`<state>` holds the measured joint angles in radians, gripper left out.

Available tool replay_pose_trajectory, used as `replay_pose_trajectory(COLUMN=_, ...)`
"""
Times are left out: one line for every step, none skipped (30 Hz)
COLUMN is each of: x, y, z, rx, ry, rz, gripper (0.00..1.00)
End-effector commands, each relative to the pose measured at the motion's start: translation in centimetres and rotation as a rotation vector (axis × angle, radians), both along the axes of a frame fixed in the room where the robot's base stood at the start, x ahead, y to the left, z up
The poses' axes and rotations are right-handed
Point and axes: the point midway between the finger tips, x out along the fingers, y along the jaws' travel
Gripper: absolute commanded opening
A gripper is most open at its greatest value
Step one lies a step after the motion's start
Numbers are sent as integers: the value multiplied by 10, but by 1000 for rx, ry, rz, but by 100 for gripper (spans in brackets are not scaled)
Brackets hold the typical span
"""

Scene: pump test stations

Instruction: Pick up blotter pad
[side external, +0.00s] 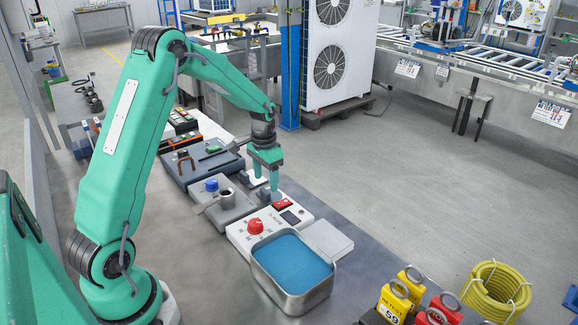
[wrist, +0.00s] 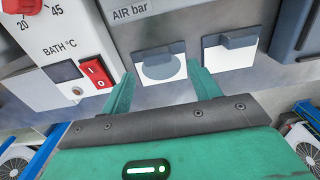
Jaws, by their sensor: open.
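Two white square pads, each with a grey tab at its upper edge, lie side by side in the wrist view. The nearer-centre pad (wrist: 160,67) bears a round grey-blue patch; the other pad (wrist: 229,55) is plain white. I cannot tell for certain which is the blotter pad. My gripper (wrist: 162,71) is open and empty, its fingers to either side of the patched pad in the picture. In the side view my gripper (side external: 265,182) points down just behind the bath's control box, and largely hides the pads.
The white control box (side external: 262,228) with a red knob and red switch (wrist: 96,74) stands close by. A metal bath of blue liquid (side external: 293,302) is in front. A grey station with a blue cap (side external: 211,185) stands to the left.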

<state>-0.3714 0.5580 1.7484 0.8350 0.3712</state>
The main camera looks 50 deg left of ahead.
Motion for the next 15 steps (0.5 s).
replay_pose_trajectory(x=-1, y=-1, z=-5, rx=-1, ry=4, rz=0, gripper=62)
replay_pose_trajectory(x=-1, y=-1, z=-8, rx=-1, ry=4, rz=0, gripper=62)
replay_pose_trajectory(x=-1, y=-2, z=-12, rx=-1, ry=3, rz=0, gripper=62)
replay_pose_trajectory(x=-1, y=-2, z=-16, rx=-1, ry=3, rz=0, gripper=62)
replay_pose_trajectory(x=-1, y=-3, z=-19, rx=-1, ry=3, rz=0, gripper=62)
replay_pose_trajectory(x=-1, y=-3, z=-24, rx=-1, ry=3, rz=0, gripper=62)
replay_pose_trajectory(x=-1, y=-3, z=-28, rx=-1, ry=3, rz=0, gripper=62)
replay_pose_trajectory(x=-1, y=-3, z=-31, rx=-1, ry=3, rz=0, gripper=62)
replay_pose_trajectory(x=-1, y=-3, z=-35, rx=-1, ry=3, rz=0, gripper=62)
replay_pose_trajectory(x=-1, y=-3, z=-38, rx=-1, ry=2, rz=0, gripper=62)
replay_pose_trajectory(x=-1, y=-3, z=-41, rx=-1, ry=2, rz=0, gripper=62)
replay_pose_trajectory(x=-1, y=-3, z=-43, rx=-1, ry=2, rz=0, gripper=62)
replay_pose_trajectory(x=-1, y=-3, z=-45, rx=-1, ry=2, rz=0, gripper=62)
replay_pose_trajectory(x=-1, y=-3, z=-46, rx=-1, ry=1, rz=0, gripper=62)
replay_pose_trajectory(x=-1, y=-3, z=-46, rx=0, ry=1, rz=0, gripper=62)
